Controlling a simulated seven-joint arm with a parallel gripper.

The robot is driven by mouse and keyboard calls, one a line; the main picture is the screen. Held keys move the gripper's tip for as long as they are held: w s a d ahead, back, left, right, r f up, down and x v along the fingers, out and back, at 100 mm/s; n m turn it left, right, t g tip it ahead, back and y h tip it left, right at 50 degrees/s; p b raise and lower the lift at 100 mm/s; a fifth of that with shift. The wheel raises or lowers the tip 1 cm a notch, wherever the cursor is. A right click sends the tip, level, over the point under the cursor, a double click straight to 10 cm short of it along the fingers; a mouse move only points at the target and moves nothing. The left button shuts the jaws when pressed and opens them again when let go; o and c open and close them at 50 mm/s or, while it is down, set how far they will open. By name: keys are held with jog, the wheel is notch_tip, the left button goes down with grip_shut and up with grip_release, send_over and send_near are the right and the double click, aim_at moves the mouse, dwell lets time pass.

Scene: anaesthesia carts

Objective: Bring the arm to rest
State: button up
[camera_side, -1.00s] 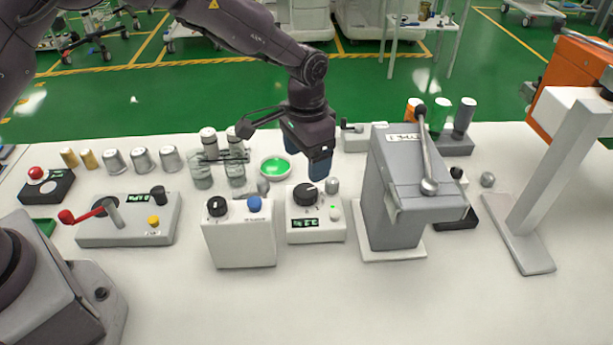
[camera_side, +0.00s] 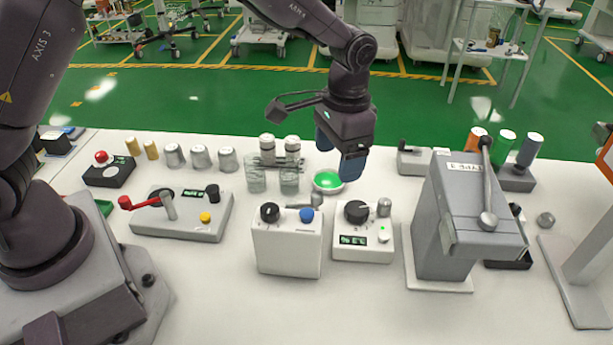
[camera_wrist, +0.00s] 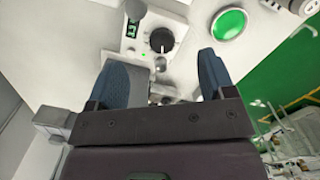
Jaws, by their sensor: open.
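My gripper (camera_side: 338,155) hangs above the back part of the white table (camera_side: 370,310), over and a little behind the green round dish (camera_side: 327,181). Its two blue fingers are apart with nothing between them. In the wrist view my gripper (camera_wrist: 160,85) shows both fingers spread, with the table far below them. A white box with a black dial (camera_side: 364,233) and a lit display stands below and in front of the gripper, apart from it. That box also shows in the wrist view (camera_wrist: 133,47), upper middle.
A grey lever press (camera_side: 450,220) stands tall to the right. A white box with black and blue knobs (camera_side: 287,246), a red-lever unit (camera_side: 180,222), glass jars (camera_side: 273,165) and several metal cylinders (camera_side: 200,157) stand left. The front of the table is clear.

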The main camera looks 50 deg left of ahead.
jog(key=s+a+r+n+t, duration=0.1)
jog(key=s+a+r+t, duration=0.1)
jog(key=s+r, duration=0.3)
jog(key=s+a+r+n+t, duration=0.1)
jog(key=s+a+r, duration=0.4)
jog(key=s, duration=0.5)
jog(key=s+a+r+n+t, duration=0.1)
jog(key=s+a+r+t, duration=0.2)
jog(key=s+r, duration=0.4)
jog(key=shift+s+a+r, duration=0.15)
jog(key=shift+s+a, duration=0.35)
jog(key=shift+a, duration=0.2)
